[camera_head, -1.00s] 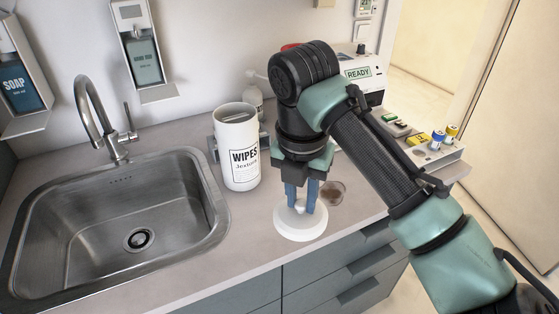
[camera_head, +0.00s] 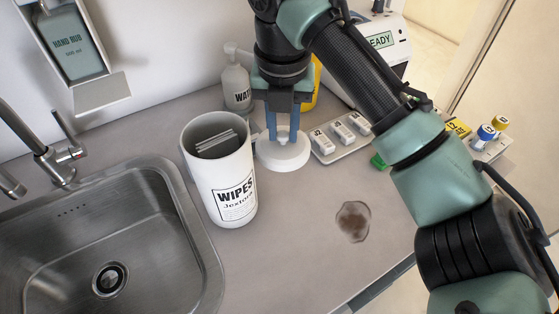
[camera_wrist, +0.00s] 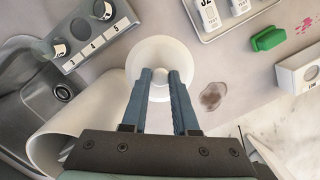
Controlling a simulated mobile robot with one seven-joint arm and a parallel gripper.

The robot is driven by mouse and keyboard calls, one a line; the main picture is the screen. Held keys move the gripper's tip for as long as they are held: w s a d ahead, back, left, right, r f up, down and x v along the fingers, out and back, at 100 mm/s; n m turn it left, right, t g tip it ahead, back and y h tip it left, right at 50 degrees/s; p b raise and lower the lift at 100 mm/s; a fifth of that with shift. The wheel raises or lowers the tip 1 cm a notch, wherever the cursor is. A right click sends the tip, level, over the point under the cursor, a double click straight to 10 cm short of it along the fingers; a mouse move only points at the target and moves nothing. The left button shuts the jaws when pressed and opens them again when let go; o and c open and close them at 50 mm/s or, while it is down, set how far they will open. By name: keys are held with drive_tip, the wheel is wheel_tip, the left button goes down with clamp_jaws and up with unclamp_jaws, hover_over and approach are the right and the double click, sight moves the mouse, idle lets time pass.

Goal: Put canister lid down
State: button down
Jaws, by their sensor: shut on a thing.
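The canister lid (camera_head: 284,158) is a white round disc with a small knob. It is to the right of the white wipes canister (camera_head: 228,190), and also shows in the wrist view (camera_wrist: 160,48). My gripper (camera_head: 285,132) points down with its blue fingers shut on the knob; the fingertips also show in the wrist view (camera_wrist: 160,76). The lid is level at or just above the counter; I cannot tell if it touches. The canister stands upright and open, with wipes inside.
A stain (camera_head: 353,221) marks the counter in front. A tray of small white containers (camera_head: 340,136) is close right of the lid. A pump bottle (camera_head: 237,82) stands behind. The sink (camera_head: 110,245) is at left. A grey numbered rack (camera_wrist: 90,35) shows in the wrist view.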

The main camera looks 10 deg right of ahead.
sight(284, 142)
wheel_tip(284, 142, down, 5)
drive_tip(key=shift+s+r, duration=0.15)
drive_tip(key=shift+f, duration=2.2)
drive_tip(key=shift+f, duration=0.15)
drive_tip(key=c, duration=0.7)
unclamp_jaws()
drive_tip(key=r, duration=0.4)
drive_tip(key=s+r, duration=0.1)
drive_tip(key=r, duration=0.7)
drive_tip(key=shift+s+a+r, duration=0.15)
drive_tip(key=shift+a, duration=0.1)
